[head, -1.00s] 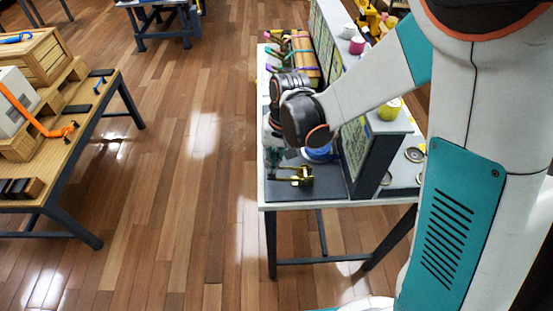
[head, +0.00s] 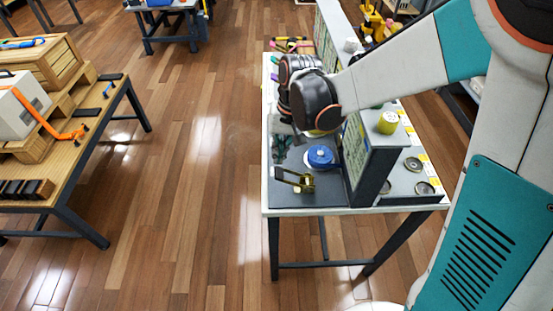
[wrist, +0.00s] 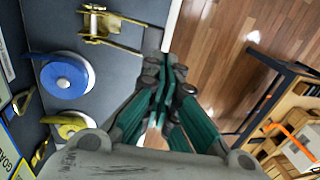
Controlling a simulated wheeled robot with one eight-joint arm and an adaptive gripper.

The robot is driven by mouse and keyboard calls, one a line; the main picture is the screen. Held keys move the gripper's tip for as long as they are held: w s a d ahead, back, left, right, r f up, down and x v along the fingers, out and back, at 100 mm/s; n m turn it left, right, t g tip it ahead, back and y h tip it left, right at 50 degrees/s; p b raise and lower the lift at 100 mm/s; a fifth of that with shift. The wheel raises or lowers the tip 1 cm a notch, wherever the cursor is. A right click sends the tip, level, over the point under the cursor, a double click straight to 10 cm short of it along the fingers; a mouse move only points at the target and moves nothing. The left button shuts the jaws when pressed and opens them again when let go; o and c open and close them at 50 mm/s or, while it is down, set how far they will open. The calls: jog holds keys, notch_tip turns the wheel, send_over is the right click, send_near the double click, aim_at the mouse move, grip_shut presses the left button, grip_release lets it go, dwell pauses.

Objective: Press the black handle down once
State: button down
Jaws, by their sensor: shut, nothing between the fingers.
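A small brass ratchet buckle (head: 306,183) sits near the front edge of the dark bench mat. Its black handle (head: 285,175) points left from the brass body. In the wrist view the brass buckle (wrist: 97,26) is at the top left, and a dark piece, apparently the handle's end (wrist: 152,40), shows just beyond my fingertips. My gripper (wrist: 165,72) has its teal fingers together and empty. In the head view my gripper (head: 283,144) is above and behind the buckle, partly hidden by my wrist. I cannot tell whether the fingers touch the handle.
A blue strap roll (head: 320,157) lies right of the buckle, beside an upright dark panel (head: 368,165). A yellow roll (wrist: 68,124) lies near the gripper. Open floor lies left of the bench, before a wooden table (head: 70,165).

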aim_at(280, 169)
jog(key=r, duration=0.3)
jog(key=r+p, duration=0.1)
jog(key=r, duration=0.1)
jog(key=shift+d+r, duration=0.25)
jog(key=shift+d, duration=0.1)
